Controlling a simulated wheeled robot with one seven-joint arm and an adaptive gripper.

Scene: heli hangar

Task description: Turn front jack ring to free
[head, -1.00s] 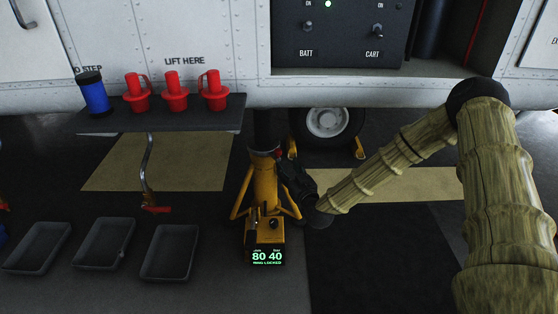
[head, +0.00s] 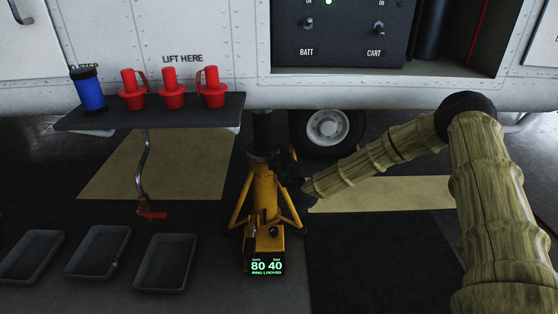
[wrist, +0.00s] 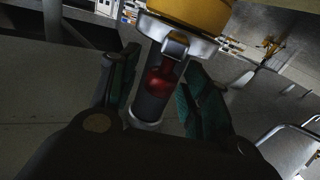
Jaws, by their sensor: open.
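The front jack (head: 262,190) is a yellow tripod under the white fuselage, with a dark ram at its top. Its display (head: 266,268) reads "80 40" and "RING LOCKED". My gripper (head: 284,163) is at the right of the jack's top, by the collar, and looks small and dark there. In the wrist view, my gripper's two green-padded fingers (wrist: 162,88) are open, one on each side of a dark cylinder with a red part (wrist: 158,82). A silvery collar with a lug (wrist: 178,42) and the yellow body lie beyond it. I cannot tell whether the fingers touch it.
A dark shelf (head: 215,112) at the left holds several red caps and a blue cylinder (head: 90,92). A crank handle (head: 147,180) hangs below it. Grey trays (head: 165,262) lie front left. A wheel (head: 327,130) stands behind the jack; a switch panel (head: 352,30) is above.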

